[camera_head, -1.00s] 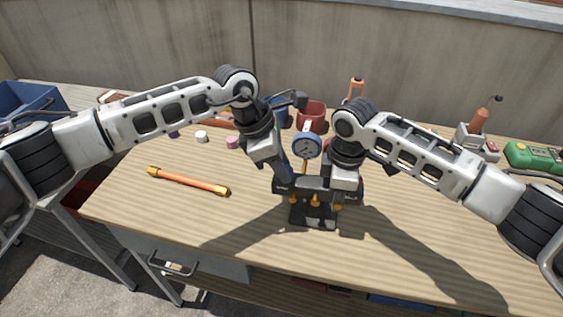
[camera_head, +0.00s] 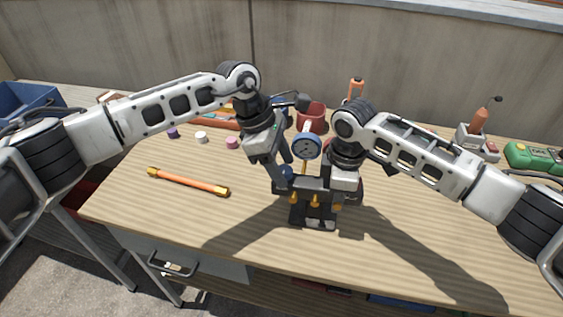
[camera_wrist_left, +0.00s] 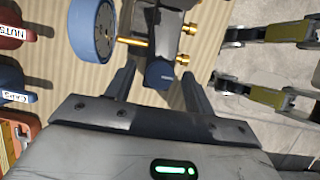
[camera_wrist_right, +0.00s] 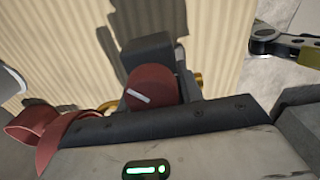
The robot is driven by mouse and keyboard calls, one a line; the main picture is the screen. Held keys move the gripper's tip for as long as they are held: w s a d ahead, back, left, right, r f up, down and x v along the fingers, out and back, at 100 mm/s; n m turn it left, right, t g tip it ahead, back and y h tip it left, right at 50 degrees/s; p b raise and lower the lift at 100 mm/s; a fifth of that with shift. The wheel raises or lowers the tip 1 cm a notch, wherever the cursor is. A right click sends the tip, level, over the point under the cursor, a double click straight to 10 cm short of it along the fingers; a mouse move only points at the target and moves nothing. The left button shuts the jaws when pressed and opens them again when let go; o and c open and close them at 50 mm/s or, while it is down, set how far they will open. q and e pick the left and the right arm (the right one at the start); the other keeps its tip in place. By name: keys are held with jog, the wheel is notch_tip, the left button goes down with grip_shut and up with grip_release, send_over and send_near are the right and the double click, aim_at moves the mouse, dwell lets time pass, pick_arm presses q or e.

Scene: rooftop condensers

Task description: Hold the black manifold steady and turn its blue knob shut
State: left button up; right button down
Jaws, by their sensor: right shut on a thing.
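The black manifold (camera_head: 312,190) stands on a dark base on the workbench, with brass fittings and a blue-rimmed gauge (camera_head: 306,146) above it. Its blue knob (camera_head: 285,174) is at the left end. In the left wrist view the blue knob (camera_wrist_left: 160,73) lies between the fingers of my left gripper (camera_wrist_left: 158,85), with gaps at both sides. My left gripper is open. My right gripper (camera_head: 343,190) is shut on the manifold's right part. A red knob (camera_wrist_right: 150,88) faces the right wrist camera; the right fingertips are hidden there.
An orange bar with yellow ends (camera_head: 188,181) lies on the left of the bench. Small purple, white and pink caps (camera_head: 232,143) lie behind it. A red bin (camera_head: 312,117) stands behind the manifold. A green case (camera_head: 533,156) is at the far right. The front bench strip is clear.

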jog(key=shift+r, duration=0.1)
pick_arm(q)
jog(key=v, duration=1.2)
pick_arm(e)
jog(key=shift+c, duration=2)
grip_release()
notch_tip(320, 180, up, 6)
jog(key=p, duration=0.6)
jog(key=shift+r, duration=0.6)
pick_arm(q)
jog(key=shift+r+b, duration=0.3)
jog(key=shift+r, duration=2.45)
pick_arm(e)
jog(key=shift+r, duration=0.85)
